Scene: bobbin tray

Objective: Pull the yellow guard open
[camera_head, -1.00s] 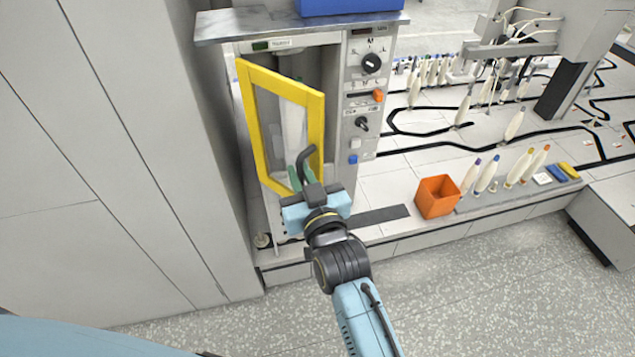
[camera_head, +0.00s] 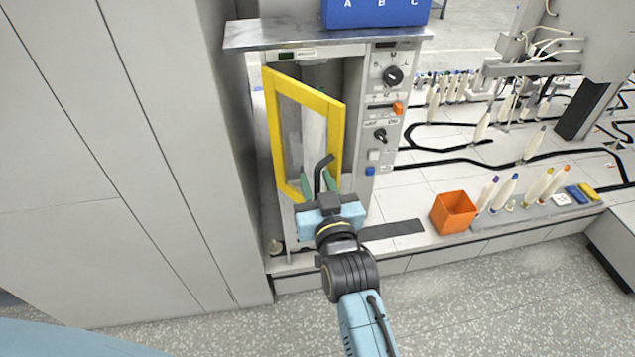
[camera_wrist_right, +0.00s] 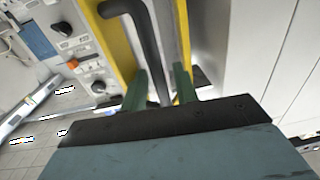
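The yellow guard (camera_head: 335,135) is a framed door with a clear pane, standing ajar at an angle to the front of the grey cabinet. Its bent black handle (camera_head: 319,173) sticks out near the lower right of the frame; it also shows in the right wrist view (camera_wrist_right: 149,40). My right gripper (camera_head: 318,184) is at the handle, its green fingers on either side of it and seemingly shut on it. The wrist view shows these fingers (camera_wrist_right: 161,88) too; their exact contact is hard to see. My left gripper is not in view.
A panel with knobs and buttons (camera_head: 385,110) lies right of the guard. A blue bin (camera_head: 375,12) stands on the cabinet top. An orange box (camera_head: 453,213) and several bobbins stand to the right. A tall grey wall (camera_head: 130,150) is close on the left.

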